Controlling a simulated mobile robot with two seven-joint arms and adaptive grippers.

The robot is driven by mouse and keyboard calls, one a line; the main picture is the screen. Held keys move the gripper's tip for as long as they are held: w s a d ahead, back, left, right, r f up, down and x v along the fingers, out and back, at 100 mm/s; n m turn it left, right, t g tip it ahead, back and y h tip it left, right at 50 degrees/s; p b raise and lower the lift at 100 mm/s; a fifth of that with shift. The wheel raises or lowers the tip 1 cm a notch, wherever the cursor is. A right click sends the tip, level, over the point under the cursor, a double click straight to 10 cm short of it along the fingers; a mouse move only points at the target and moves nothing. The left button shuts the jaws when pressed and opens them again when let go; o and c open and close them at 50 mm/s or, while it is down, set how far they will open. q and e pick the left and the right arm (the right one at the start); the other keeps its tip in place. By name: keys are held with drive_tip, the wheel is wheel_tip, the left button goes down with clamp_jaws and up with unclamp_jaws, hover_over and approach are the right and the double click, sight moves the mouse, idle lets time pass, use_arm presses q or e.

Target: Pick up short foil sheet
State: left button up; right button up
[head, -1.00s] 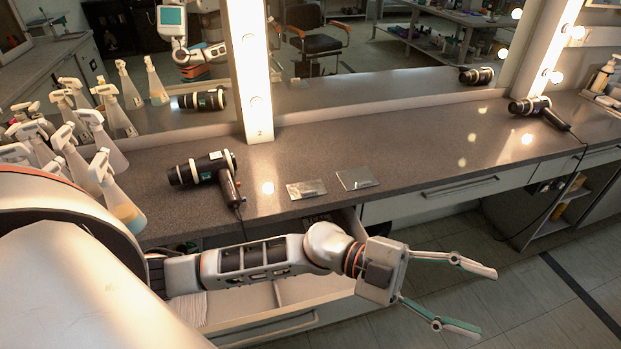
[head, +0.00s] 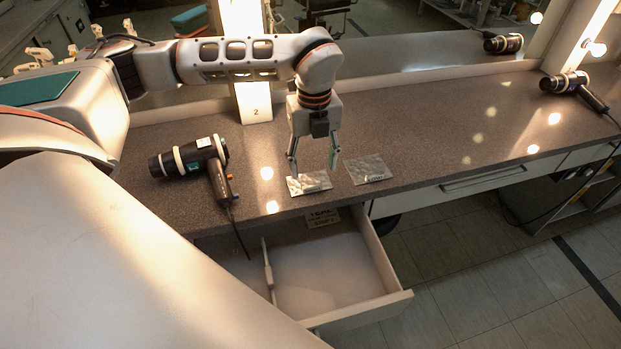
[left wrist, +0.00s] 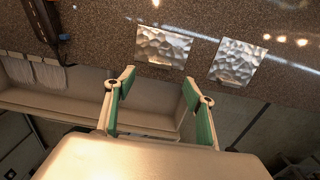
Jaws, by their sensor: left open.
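Two crinkled silver foil sheets lie flat on the grey speckled counter (head: 440,125), near its front edge. The left sheet (head: 309,183) looks a little shorter than the right sheet (head: 368,169). In the left wrist view, the left sheet (left wrist: 163,47) lies just beyond the fingertips and the right sheet (left wrist: 236,61) is farther right. My left gripper (head: 313,170) points down with fingers apart, above or just behind the left sheet, and holds nothing. I cannot tell whether the fingertips touch the counter. My right gripper is not in view.
A black hair dryer (head: 188,157) with a cord lies left of the sheets. An open drawer (head: 335,270) juts out below the counter's front edge. A lit mirror post (head: 250,100) stands behind my arm. The counter to the right is mostly clear.

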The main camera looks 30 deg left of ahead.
sight(313, 186)
use_arm(q)
drive_tip(key=shift+s+f, duration=0.1)
drive_tip(key=shift+f, duration=3.5)
drive_tip(key=c, duration=0.9)
